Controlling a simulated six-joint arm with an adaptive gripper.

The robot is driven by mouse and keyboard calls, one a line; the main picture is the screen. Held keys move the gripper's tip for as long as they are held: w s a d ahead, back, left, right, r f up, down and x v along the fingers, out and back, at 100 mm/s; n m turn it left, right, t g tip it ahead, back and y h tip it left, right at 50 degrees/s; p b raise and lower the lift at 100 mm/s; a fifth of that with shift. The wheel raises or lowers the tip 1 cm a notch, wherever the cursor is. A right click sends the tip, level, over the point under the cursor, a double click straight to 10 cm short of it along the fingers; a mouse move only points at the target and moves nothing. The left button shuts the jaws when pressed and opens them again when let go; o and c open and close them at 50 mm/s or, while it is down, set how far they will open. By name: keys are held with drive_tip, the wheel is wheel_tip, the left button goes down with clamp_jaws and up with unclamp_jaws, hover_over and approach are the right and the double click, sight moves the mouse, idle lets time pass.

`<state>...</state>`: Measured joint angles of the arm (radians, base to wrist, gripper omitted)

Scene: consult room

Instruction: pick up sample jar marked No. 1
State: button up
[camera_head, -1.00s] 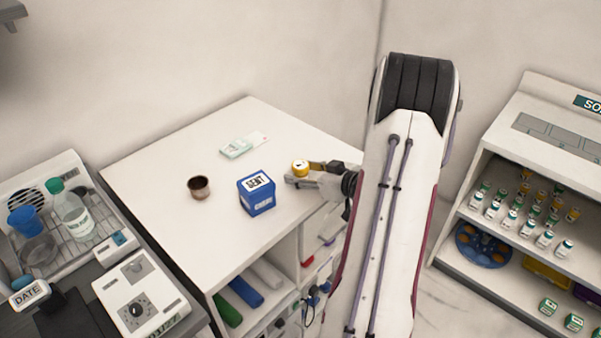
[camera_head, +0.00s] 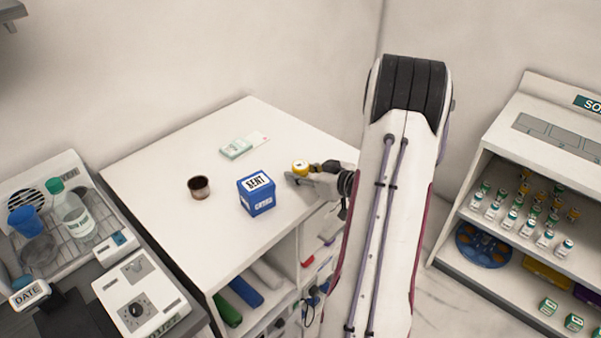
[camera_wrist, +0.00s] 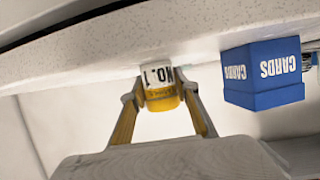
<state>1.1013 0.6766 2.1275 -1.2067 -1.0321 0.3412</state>
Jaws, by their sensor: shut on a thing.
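The sample jar has a yellow lid and a white label reading "NO. 1" in the wrist view (camera_wrist: 160,88), where it appears upside down. My gripper (camera_wrist: 160,100) is shut on it, one finger on each side. In the head view the jar's yellow top (camera_head: 300,167) shows at the tip of my gripper (camera_head: 301,177), over the right part of the white table. Whether the jar touches the tabletop is hard to tell.
A blue card box (camera_head: 257,194) stands just left of the gripper and also shows in the wrist view (camera_wrist: 262,75). A dark cup (camera_head: 199,187) and a pale green-and-white packet (camera_head: 238,149) are on the white table (camera_head: 150,165). A shelf of small vials (camera_head: 520,210) stands at right.

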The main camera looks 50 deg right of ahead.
sight(300, 164)
drive_tip(key=shift+r, duration=0.2)
drive_tip(key=shift+r, duration=4.85)
